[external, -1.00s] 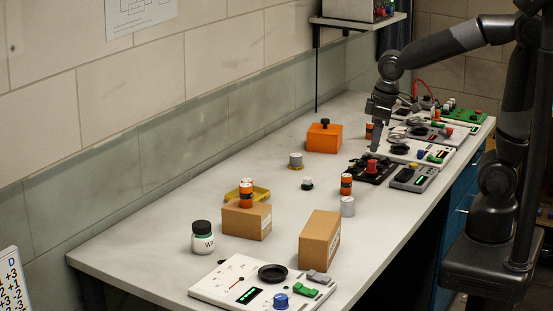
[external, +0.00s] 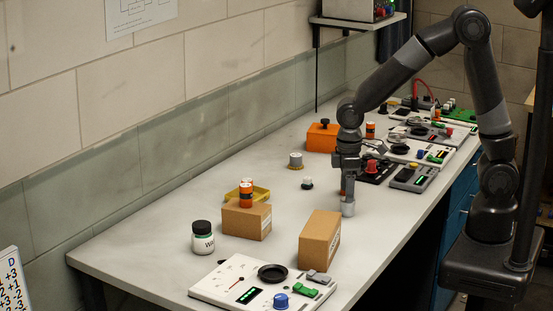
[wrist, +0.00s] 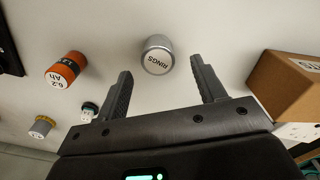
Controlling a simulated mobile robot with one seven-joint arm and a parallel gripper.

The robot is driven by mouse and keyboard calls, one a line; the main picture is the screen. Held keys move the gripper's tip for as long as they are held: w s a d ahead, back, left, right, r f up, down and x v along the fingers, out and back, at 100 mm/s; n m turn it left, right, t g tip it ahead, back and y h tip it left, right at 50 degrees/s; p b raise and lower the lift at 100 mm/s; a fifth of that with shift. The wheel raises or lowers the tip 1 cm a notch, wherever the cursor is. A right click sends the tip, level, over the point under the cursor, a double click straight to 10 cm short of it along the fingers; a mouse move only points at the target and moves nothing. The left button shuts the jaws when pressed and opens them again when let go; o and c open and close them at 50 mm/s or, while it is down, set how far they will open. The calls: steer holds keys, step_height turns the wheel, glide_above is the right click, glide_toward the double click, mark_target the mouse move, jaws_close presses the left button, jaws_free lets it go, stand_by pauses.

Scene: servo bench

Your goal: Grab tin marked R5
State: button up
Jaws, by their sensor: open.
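A small silver-grey tin with a pale lid (wrist: 157,55) lies ahead of and between my fingertips in the wrist view. Its lid label seems to read "RINGS"; I see no readable R5. In the external view the tin (external: 348,209) stands on the bench just below my gripper (external: 348,189). My gripper (wrist: 161,67) is open, with nothing held between its fingers. A grey tin on a yellow base (external: 295,161) stands farther back; it also shows in the wrist view (wrist: 41,127), its label unreadable.
An orange-black battery (wrist: 65,70) stands left of the tin in the wrist view. A cardboard box (wrist: 287,84) is close on the right. A small white-capped jar (wrist: 88,111) is beyond the left finger. Another box (external: 246,221) carries an orange-black battery (external: 246,196).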

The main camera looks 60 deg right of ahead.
mark_target(347, 207)
step_height(347, 207, down, 5)
steer(key=shift+d+f, duration=0.1)
steer(key=shift+d, duration=0.05)
steer(key=shift+c, duration=0.2)
steer(key=c, duration=1)
steer(key=shift+c, duration=0.2)
